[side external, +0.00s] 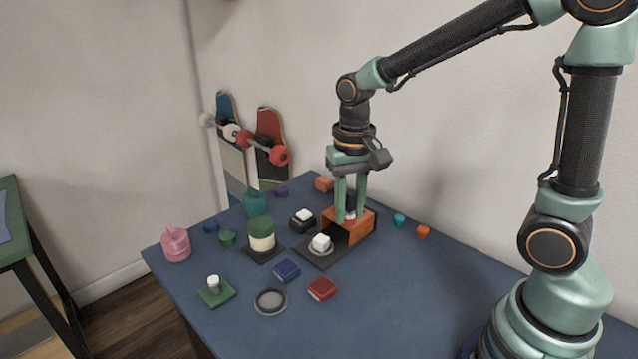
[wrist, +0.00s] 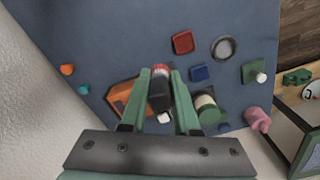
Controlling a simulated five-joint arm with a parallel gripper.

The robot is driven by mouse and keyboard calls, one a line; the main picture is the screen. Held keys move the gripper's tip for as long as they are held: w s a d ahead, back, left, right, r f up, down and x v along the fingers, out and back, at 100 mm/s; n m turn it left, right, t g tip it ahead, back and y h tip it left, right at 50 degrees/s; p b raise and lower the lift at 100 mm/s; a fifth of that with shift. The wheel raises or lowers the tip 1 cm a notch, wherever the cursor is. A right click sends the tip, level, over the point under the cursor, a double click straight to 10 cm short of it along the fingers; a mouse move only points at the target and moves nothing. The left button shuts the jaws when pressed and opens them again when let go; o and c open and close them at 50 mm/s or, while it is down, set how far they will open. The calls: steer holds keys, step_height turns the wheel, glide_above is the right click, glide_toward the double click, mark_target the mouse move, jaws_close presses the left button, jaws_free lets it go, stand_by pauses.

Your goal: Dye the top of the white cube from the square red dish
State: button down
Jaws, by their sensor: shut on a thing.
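My gripper (side external: 350,213) is shut on a dark dauber (wrist: 158,95) with a red and white end (wrist: 160,70). In the side view it is over the orange open box (side external: 367,229); I cannot tell whether the dauber touches the box. The white cube (side external: 320,242) sits on a round grey seat on a dark plate, just left of the box, and its visible top is white. The square red dish (side external: 322,288) lies on the table in front of the cube, apart from the gripper; it also shows in the wrist view (wrist: 183,42).
A square blue dish (side external: 286,270) lies beside the red one. A grey round dish (side external: 270,301), a green plate with a white peg (side external: 216,292), a green-and-cream jar (side external: 261,236), a pink can (side external: 176,244) and a black block with white top (side external: 303,220) stand around. The right front table is clear.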

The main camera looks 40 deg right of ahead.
steer(key=d+r+n, duration=0.1)
steer(key=r+n, duration=0.1)
steer(key=n, duration=0.3)
glide_above(324, 239)
steer(key=s, duration=0.1)
step_height(324, 239, down, 7)
steer(key=shift+s+f, duration=0.2)
steer(key=shift+f, duration=2.9)
steer(key=shift+w+f, duration=0.5)
steer(key=shift+w, duration=0.15)
steer(key=shift+w+a, duration=0.15)
steer(key=shift+w, duration=0.6)
steer(key=shift+w+a, duration=0.1)
steer(key=shift+w, duration=0.6)
steer(key=shift+s+d, duration=0.15)
steer(key=shift+s, duration=0.85)
steer(key=shift+s+d, duration=0.15)
steer(key=shift+s, duration=0.8)
step_height(324, 239, up, 8)
steer(key=shift+s+f, duration=0.1)
